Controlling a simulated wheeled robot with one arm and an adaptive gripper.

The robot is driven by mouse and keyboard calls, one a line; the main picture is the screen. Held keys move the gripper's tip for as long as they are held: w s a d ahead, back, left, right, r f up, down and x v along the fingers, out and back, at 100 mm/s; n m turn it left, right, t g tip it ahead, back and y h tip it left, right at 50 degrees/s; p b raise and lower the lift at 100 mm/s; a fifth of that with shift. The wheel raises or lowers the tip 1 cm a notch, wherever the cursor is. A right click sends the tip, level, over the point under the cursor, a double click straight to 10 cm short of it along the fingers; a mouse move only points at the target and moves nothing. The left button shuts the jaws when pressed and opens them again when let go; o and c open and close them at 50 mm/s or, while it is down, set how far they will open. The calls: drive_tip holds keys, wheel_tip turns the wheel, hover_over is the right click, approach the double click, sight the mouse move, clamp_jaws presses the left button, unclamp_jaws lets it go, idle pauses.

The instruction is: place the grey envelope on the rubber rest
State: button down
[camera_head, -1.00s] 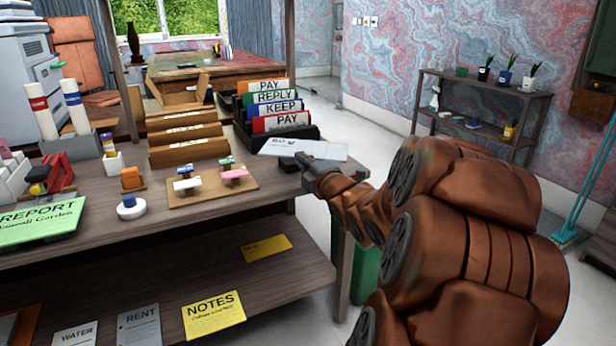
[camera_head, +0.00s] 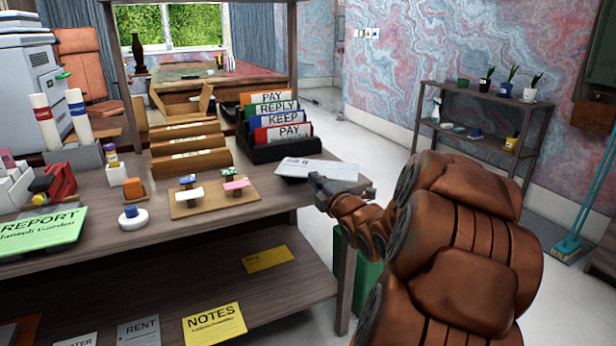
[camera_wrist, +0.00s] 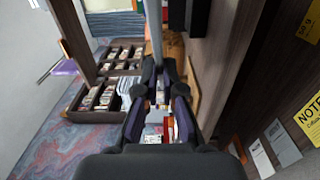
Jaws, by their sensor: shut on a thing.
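The grey envelope (camera_head: 318,168), pale with dark print on its face, is in my gripper (camera_head: 318,181) at the right end of the desk. My gripper is shut on its near edge. In the wrist view the envelope (camera_wrist: 156,35) shows nearly edge-on as a thin strip running away from between the fingers (camera_wrist: 157,92). In the head view it looks close to flat, low over the desk top; I cannot tell whether it touches. I cannot make out the rubber rest clearly; the envelope may hide it.
A black sorter (camera_head: 265,151) with coloured PAY, REPLY and KEEP folders stands just behind the envelope. Wooden file trays (camera_head: 190,157) and a stamp board (camera_head: 214,201) are to the left. A yellow NOTES sheet (camera_head: 214,322) lies on the lower shelf.

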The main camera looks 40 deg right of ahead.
hover_over(308, 189)
drive_tip(key=shift+s+a+f+b, duration=0.1)
drive_tip(key=shift+f+b, duration=0.2)
drive_tip(key=shift+f, duration=0.6)
drive_tip(key=shift+f+b, duration=0.4)
drive_tip(key=shift+f, duration=0.95)
drive_tip(key=shift+f, duration=0.25)
drive_tip(key=c, duration=1.3)
unclamp_jaws()
drive_tip(key=shift+r, duration=0.15)
drive_tip(key=shift+r, duration=0.15)
drive_tip(key=v, duration=1.2)
drive_tip(key=shift+p, duration=0.4)
